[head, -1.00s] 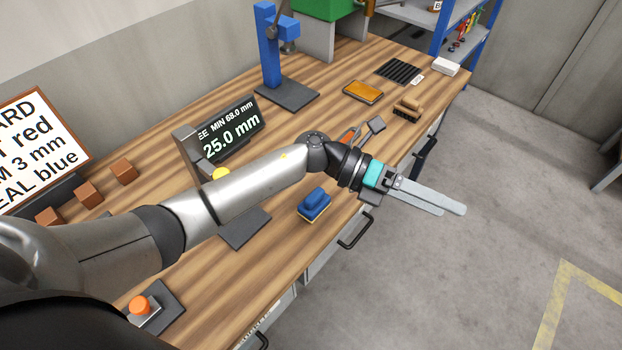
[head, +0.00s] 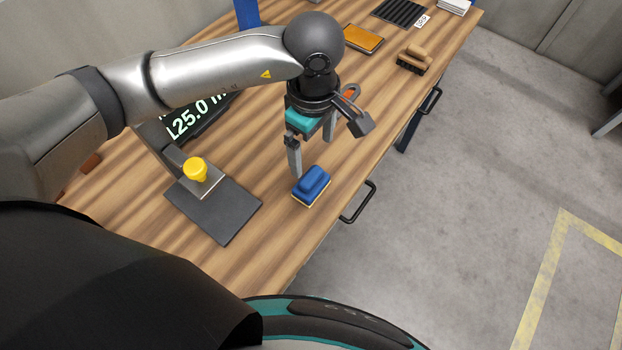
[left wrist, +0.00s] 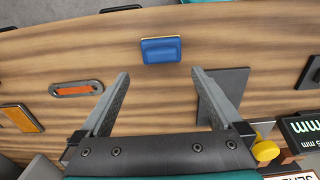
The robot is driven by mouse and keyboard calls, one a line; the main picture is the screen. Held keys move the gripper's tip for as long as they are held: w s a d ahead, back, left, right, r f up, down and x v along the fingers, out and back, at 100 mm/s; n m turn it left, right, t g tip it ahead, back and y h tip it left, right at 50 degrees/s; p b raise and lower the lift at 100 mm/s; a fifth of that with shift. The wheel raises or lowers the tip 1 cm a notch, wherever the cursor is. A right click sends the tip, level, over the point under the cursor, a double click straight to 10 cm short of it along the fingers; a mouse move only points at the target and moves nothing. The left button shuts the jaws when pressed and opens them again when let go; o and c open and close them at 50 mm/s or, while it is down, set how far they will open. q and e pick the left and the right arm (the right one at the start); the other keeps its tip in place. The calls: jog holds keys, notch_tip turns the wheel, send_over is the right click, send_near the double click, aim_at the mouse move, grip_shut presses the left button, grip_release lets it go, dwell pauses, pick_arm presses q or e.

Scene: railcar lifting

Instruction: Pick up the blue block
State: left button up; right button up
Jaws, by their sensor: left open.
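The blue block (head: 312,184), a rounded blue top on a thin yellow base, lies on the wooden workbench (head: 285,240) near its front edge. In the left wrist view the blue block (left wrist: 161,51) lies just beyond the fingertips, roughly centred between them. My left gripper (head: 313,157) points down above the bench, a little behind the block. Its two fingers are apart and nothing is between them; it also shows in the left wrist view (left wrist: 160,76). My right gripper is not in view.
A dark stand with a yellow knob (head: 195,169) stands left of the block. An orange-handled tool (left wrist: 75,89) lies close by. A brown brush (head: 414,59) and an amber tray (head: 363,39) lie farther back. A black drawer handle (head: 358,203) juts from the bench front.

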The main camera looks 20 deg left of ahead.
aim_at(311, 175)
pick_arm(q)
notch_tip(311, 175, down, 3)
jog(key=shift+f, duration=0.1)
jog(key=shift+s+f+p, duration=0.1)
jog(key=shift+f+p, duration=0.3)
jog(key=shift+f, duration=2.15)
grip_shut()
